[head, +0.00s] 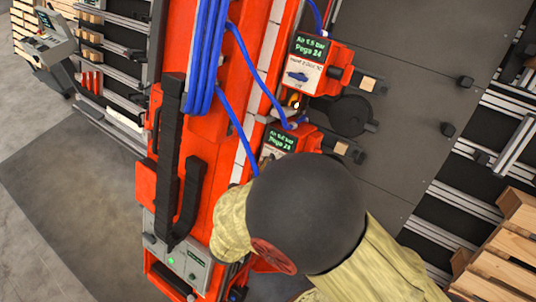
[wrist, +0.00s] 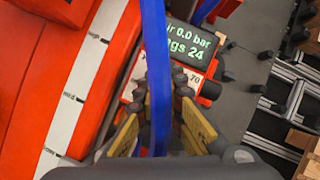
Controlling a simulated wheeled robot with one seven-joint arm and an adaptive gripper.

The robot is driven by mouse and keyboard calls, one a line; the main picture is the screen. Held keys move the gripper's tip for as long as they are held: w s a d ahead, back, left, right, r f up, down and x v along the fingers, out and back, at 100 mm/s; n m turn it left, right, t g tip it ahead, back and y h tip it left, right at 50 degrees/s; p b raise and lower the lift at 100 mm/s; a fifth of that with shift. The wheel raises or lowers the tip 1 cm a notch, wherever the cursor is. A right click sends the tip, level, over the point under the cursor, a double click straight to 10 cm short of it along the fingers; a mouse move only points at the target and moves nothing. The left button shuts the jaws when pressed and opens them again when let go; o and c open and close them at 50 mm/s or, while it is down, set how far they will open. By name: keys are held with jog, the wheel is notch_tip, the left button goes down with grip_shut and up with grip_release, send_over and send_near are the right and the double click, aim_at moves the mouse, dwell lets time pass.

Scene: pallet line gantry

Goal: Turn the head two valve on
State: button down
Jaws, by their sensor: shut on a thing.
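In the wrist view my gripper (wrist: 168,92) has its two yellowish fingers close together, with dark tips beside a red head unit. The unit's display (wrist: 190,42) reads Air 0.0 bar, Pegs 24. A blue hose (wrist: 155,60) runs down the middle of the view across the fingers. It hides what is between the tips, so I cannot see the valve handle or its angle clearly. In the head view my arm covers my gripper. The lower red head unit (head: 290,140) shows partly above my arm.
The upper head unit (head: 312,48) reads about 6.5 bar, with a small lit spot below it. Blue hoses (head: 207,60) hang along the red gantry beam. A grey control box (head: 180,258) with green lamps is at lower left. Wooden pallets (head: 500,255) stand at right.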

jog(key=shift+a+f+n+g+y+p, duration=0.1)
jog(key=shift+n+g+y+p, duration=0.65)
jog(key=shift+n+p, duration=1.8)
jog(key=shift+a+f+n+g+y+p, duration=0.1)
jog(key=shift+n+y+p, duration=1.2)
jog(key=shift+n+p, duration=1.15)
jog(key=shift+a+n+g+y+p, duration=0.1)
jog(key=shift+n+g+y+p, duration=0.65)
jog(key=shift+n+p, duration=1.8)
jog(key=shift+f+y+p, duration=0.1)
jog(key=shift+y+p, duration=0.2)
jog(key=c, duration=2)
grip_release()
jog(key=shift+o, duration=0.5)
jog(key=v, duration=1.2)
jog(key=shift+d+f+m, duration=0.1)
jog(key=shift+f+m, duration=0.1)
jog(key=shift+m, duration=0.15)
